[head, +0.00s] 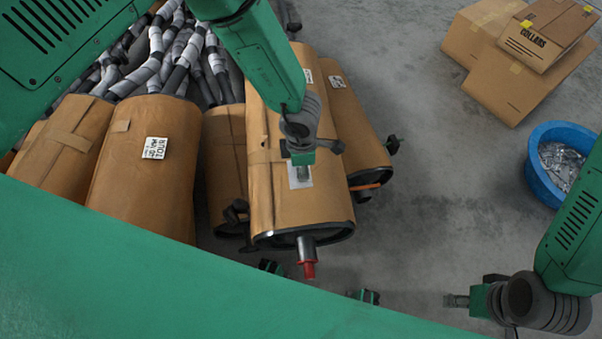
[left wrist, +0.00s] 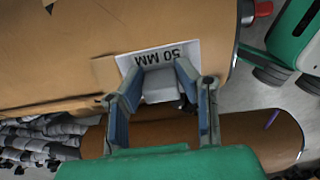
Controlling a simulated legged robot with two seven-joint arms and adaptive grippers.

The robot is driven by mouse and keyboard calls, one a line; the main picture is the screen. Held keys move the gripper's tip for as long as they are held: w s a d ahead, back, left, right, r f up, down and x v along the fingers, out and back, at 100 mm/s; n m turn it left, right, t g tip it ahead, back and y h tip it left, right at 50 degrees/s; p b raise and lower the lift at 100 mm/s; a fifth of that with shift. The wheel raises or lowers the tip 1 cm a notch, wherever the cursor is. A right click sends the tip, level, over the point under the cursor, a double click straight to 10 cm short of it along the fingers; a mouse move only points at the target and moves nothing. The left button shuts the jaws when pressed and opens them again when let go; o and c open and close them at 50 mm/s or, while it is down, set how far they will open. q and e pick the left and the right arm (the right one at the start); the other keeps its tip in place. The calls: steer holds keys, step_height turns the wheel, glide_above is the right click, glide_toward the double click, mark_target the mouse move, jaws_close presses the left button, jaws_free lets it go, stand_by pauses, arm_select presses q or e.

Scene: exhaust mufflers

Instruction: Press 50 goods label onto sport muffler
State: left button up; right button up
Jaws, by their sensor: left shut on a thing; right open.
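The sport muffler (head: 285,205) is a brown-wrapped cylinder with a dark rim and a red-tipped pipe at its near end. It fills the top of the left wrist view (left wrist: 130,35). The white label (head: 306,181) lies flat against the wrapping near that end. It reads "50 MM" in the left wrist view (left wrist: 190,50). My left gripper (head: 302,160) is over the label, its fingers (left wrist: 160,78) shut around a pale grey block (left wrist: 160,92) at the label. The block hides part of the label. My right gripper (head: 458,300) is open and empty, low on the right, away from the muffler.
Other wrapped mufflers (head: 148,190) lie to the left and a further one (head: 352,125) behind on the right. Grey pipes (head: 165,50) are heaped at the back left. Cardboard boxes (head: 490,60) and a blue tub (head: 540,180) stand right. Floor between is clear.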

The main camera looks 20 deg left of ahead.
arm_select(q)
steer(key=shift+f+b, duration=2.5)
steer(key=shift+f, duration=0.3)
steer(key=shift+f+b, duration=0.5)
steer(key=shift+f, duration=0.4)
steer(key=shift+f, duration=0.4)
steer(key=shift+r+p, duration=0.4)
steer(key=shift+r, duration=0.2)
steer(key=shift+f+b, duration=0.35)
steer(key=shift+f, duration=0.2)
